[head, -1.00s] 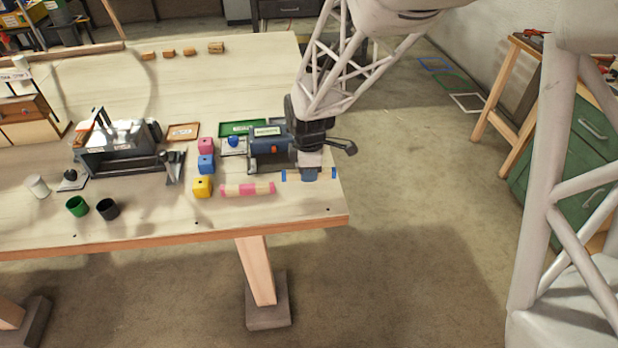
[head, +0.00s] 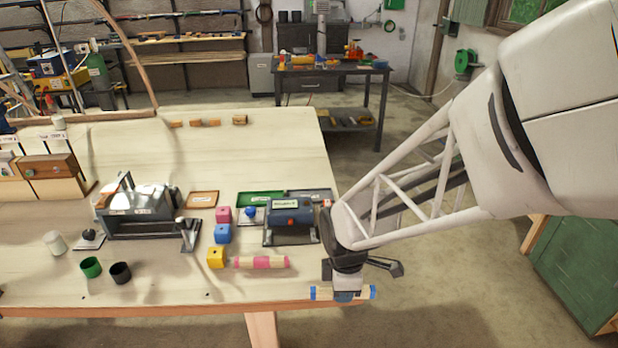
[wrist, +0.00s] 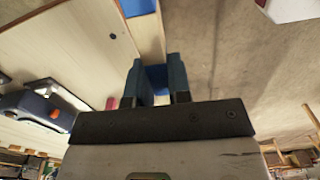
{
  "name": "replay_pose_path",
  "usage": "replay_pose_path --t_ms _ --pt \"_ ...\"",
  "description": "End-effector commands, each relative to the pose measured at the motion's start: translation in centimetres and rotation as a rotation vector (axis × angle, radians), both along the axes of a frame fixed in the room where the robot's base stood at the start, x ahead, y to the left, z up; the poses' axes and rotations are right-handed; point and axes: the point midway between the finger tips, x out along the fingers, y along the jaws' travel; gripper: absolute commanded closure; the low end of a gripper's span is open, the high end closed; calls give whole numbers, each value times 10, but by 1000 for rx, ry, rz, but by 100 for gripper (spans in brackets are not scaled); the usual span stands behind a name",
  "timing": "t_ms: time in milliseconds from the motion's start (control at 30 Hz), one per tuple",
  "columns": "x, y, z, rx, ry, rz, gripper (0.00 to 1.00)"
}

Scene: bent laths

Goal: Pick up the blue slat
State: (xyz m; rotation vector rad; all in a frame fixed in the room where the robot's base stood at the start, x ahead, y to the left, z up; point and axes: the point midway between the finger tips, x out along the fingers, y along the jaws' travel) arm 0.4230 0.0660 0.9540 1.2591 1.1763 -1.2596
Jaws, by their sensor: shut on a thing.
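The blue slat (head: 323,293) is a pale wooden lath with blue bands at its ends. My gripper (head: 346,296) is shut on its middle, and the slat lies roughly level across the head view. It appears over the front right corner of the workbench, its right end past the bench edge; the gap beneath it is hard to judge. In the wrist view, my gripper's fingers (wrist: 156,82) have blue between them, and the slat (wrist: 148,38) runs away upward to a blue end. The gripped middle is mostly hidden.
Green (head: 91,267) and black (head: 121,273) cups stand further left. Open floor lies right.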

Motion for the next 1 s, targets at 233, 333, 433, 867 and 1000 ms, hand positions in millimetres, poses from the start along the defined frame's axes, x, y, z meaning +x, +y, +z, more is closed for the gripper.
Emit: replay_pose_path --t_ms 233,333,433,867,1000 --pt "-16 -2 2 0 -1 0 100" --pt "-19 -3 2 0 -1 0 100" --pt "-20 -3 2 0 -1 0 100" --pt "-20 -3 2 0 -1 0 100" --pt "-20 -3 2 0 -1 0 100"
